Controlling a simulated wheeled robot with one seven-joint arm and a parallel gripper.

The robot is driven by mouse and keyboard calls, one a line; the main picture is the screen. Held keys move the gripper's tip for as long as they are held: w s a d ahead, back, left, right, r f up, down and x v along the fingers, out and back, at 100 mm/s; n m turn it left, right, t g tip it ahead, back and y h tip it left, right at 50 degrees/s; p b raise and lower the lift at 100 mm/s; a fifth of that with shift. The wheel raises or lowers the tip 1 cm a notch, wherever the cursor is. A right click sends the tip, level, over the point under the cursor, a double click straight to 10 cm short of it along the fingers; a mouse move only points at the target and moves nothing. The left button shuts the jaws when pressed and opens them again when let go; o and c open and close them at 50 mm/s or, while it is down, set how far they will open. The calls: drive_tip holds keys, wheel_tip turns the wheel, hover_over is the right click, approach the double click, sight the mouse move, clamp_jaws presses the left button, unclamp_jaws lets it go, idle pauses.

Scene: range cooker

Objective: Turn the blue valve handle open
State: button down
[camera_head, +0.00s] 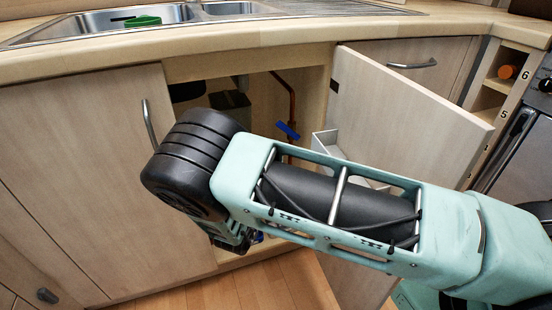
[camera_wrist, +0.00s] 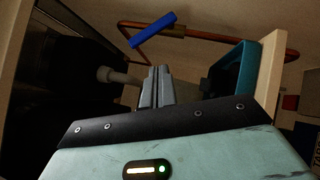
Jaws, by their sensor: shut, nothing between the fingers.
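The blue valve handle (camera_head: 287,131) sits on a copper pipe (camera_head: 291,98) inside the open cabinet under the sink in the head view. In the wrist view the blue handle (camera_wrist: 153,29) is a slanted bar at the top, beside a brass fitting on the copper pipe (camera_wrist: 205,32). My gripper (camera_wrist: 156,72) is shut and empty. In the picture its fingertips lie below the handle, apart from it. In the head view my arm hides the gripper's fingers and the lower part of the cabinet opening.
The cabinet door (camera_head: 405,105) stands open on the right, with a light rack on its inner side. A closed door (camera_head: 90,180) is on the left. A grey pipe (camera_wrist: 118,77) and a teal-edged object (camera_wrist: 243,70) flank the fingers. The sink (camera_head: 150,18) is above.

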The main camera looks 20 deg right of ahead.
sight(287, 129)
wheel_tip(287, 129, down, 4)
drive_tip(key=a+n+t+b, duration=0.2)
drive_tip(key=n+t, duration=0.1)
drive_tip(key=w+d+r+n+b, duration=0.1)
drive_tip(key=w+d+r+b, duration=0.2)
drive_tip(key=w+d+r, duration=0.3)
drive_tip(key=shift+w+d+r+t, duration=0.15)
drive_tip(key=shift+d+r+t, duration=0.15)
drive_tip(key=shift+d+r, duration=0.55)
drive_tip(key=shift+h, duration=0.3)
